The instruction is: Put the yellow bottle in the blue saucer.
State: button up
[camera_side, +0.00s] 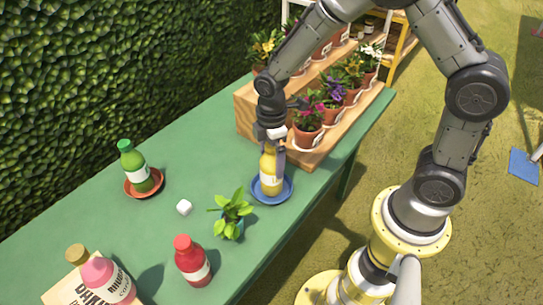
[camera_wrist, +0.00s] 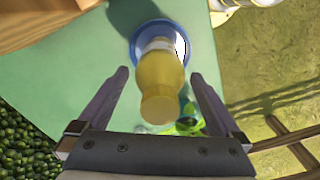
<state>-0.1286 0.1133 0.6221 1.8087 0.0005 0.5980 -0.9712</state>
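The yellow bottle (camera_side: 269,176) stands upright in the blue saucer (camera_side: 286,190) near the table's right edge. In the wrist view the yellow bottle (camera_wrist: 160,88) points its top toward the camera, and the rim of the blue saucer (camera_wrist: 137,38) shows behind it. My gripper (camera_side: 273,143) is over the bottle's top in the side view. In the wrist view my gripper (camera_wrist: 160,75) is open, its fingers spread on either side of the bottle with gaps showing. The side view partly hides the bottle's top behind the gripper.
A wooden stand (camera_side: 322,149) with potted flowers is close behind my gripper.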

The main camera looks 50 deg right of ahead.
notch_tip(320, 180, up, 12)
jog(key=shift+f, duration=0.2)
jog(key=shift+r, duration=0.55)
jog(key=s+d+r+m+t, duration=0.2)
jog(key=s+r+m, duration=0.2)
jog(key=s, duration=0.5)
jog(key=s+d+r+m+t, duration=0.2)
jog(key=s+r+m+t, duration=0.1)
jog(key=s+m, duration=0.5)
jog(key=shift+s+d+r+m+t, duration=0.25)
jog(key=shift+s+r+m+t, duration=0.05)
jog(key=shift+s+r, duration=0.55)
